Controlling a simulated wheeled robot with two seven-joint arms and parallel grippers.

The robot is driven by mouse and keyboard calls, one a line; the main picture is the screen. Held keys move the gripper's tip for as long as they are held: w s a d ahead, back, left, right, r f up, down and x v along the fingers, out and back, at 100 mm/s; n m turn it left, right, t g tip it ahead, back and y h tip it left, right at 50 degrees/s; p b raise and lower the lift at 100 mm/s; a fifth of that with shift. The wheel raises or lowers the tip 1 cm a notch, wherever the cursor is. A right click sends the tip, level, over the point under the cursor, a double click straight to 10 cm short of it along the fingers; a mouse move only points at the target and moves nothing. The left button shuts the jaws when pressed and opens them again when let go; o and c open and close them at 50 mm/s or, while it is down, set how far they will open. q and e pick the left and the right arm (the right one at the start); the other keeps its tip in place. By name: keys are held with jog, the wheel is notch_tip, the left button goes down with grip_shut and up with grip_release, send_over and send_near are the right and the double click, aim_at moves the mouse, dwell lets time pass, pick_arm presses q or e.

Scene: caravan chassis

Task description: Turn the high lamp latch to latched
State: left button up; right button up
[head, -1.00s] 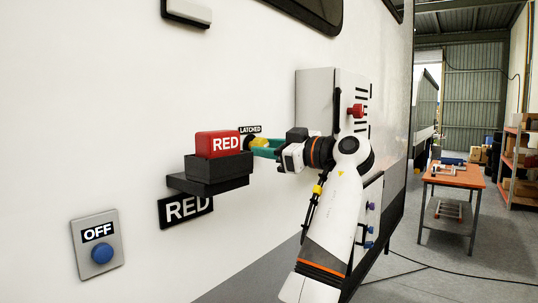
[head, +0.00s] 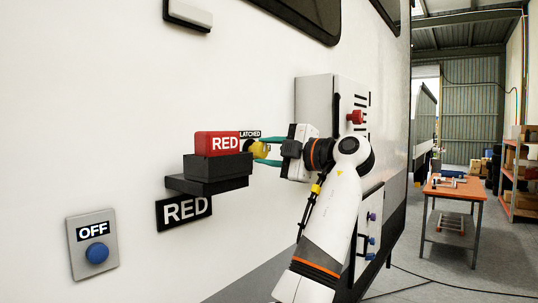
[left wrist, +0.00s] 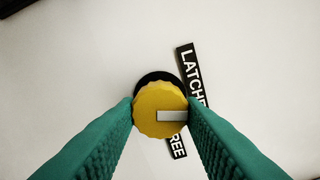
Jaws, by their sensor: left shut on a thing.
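The lamp latch is a round yellow knob (head: 260,149) on the white caravan wall, just right of the red block. In the left wrist view the knob (left wrist: 158,108) has a white pointer bar that points right, toward the gap between a LATCHED label (left wrist: 191,72) above and a FREE label (left wrist: 177,145) below. My left gripper (head: 268,151) has its teal fingers on either side of the knob and is shut on it. The fingers partly cover the labels in the left wrist view. My right gripper is not in view.
A red block marked RED (head: 217,144) sits in a black holder (head: 215,170) left of the knob, with a RED label (head: 184,211) below. An OFF panel (head: 92,244) is at lower left. A grey cabinet (head: 315,100) with a red knob stands behind my left arm.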

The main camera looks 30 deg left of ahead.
pick_arm(q)
jog(key=shift+n, duration=2)
jog(key=o, duration=1)
jog(key=shift+d+f+b, duration=0.1)
jog(key=shift+d+b, duration=0.35)
jog(key=shift+d, duration=0.05)
jog(key=d+b, duration=0.1)
jog(key=d, duration=0.6)
jog(key=s+d+b, duration=0.1)
jog(key=d, duration=0.3)
jog(key=shift+b, duration=0.3)
